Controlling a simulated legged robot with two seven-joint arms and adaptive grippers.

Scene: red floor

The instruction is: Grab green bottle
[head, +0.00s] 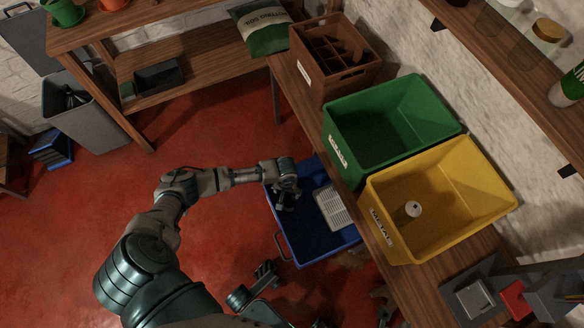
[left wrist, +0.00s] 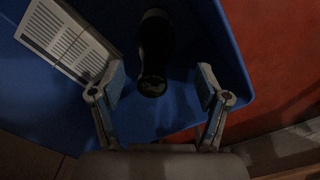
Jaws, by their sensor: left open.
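A dark bottle (left wrist: 154,50) lies in the blue bin in the left wrist view, its near end between my fingers. It looks almost black in the shade, so I cannot tell if it is green. My left gripper (head: 287,197) is open and reaches down into the blue bin (head: 290,245) in the head view. In the left wrist view my left gripper (left wrist: 160,76) has a finger on each side of the bottle's end, apart from it. The bottle is not clear in the head view.
A green bin (head: 345,155) and a yellow bin (head: 400,240) stand on the bench to the right, with a wooden crate (head: 340,85) behind. Red floor (head: 225,130) is open to the left.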

